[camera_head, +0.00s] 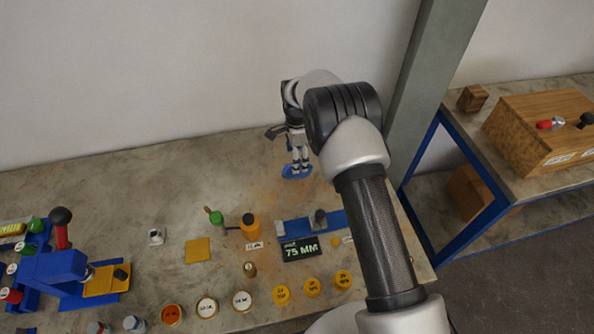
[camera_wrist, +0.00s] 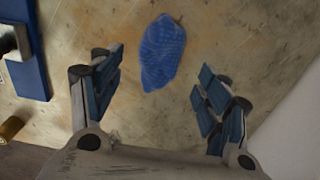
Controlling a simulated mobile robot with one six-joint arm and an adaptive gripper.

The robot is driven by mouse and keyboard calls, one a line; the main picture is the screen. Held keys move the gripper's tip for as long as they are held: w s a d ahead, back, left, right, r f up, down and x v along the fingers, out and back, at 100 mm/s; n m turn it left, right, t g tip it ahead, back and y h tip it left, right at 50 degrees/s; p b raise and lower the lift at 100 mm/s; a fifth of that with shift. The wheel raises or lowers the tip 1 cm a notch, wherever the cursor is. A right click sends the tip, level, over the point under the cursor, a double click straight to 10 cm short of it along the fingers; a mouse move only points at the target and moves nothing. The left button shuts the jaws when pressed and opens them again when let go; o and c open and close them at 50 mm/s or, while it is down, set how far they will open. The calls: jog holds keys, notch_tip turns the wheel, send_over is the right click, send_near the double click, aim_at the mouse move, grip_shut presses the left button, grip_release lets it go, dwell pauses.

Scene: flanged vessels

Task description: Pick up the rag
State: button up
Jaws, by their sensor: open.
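The rag is a blue, crumpled cloth lying flat on the worn workbench. In the wrist view the rag (camera_wrist: 163,53) sits at the top middle, ahead of the fingertips and between their lines. In the head view the rag (camera_head: 297,172) shows partly below my gripper (camera_head: 299,165), which hides some of it. My gripper also shows in the wrist view (camera_wrist: 160,72), its two blue-padded fingers spread wide with nothing between them. It points down over the rag; the exact gap above it is hard to tell.
A blue bar fixture (camera_head: 335,222) and a "75 MM" sign (camera_head: 302,249) lie nearer the front of the bench. An orange-yellow container (camera_head: 250,226) stands to their left. A grey post (camera_head: 432,90) rises to the right. The bench left of the rag is clear.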

notch_tip(320, 180, down, 5)
jog(key=shift+f+b, duration=0.1)
jog(key=shift+b, duration=0.65)
jog(key=shift+c, duration=0.4)
jog(key=shift+s, duration=0.1)
jog(key=c, duration=1.1)
notch_tip(320, 180, up, 20)
jog(key=p, duration=0.4)
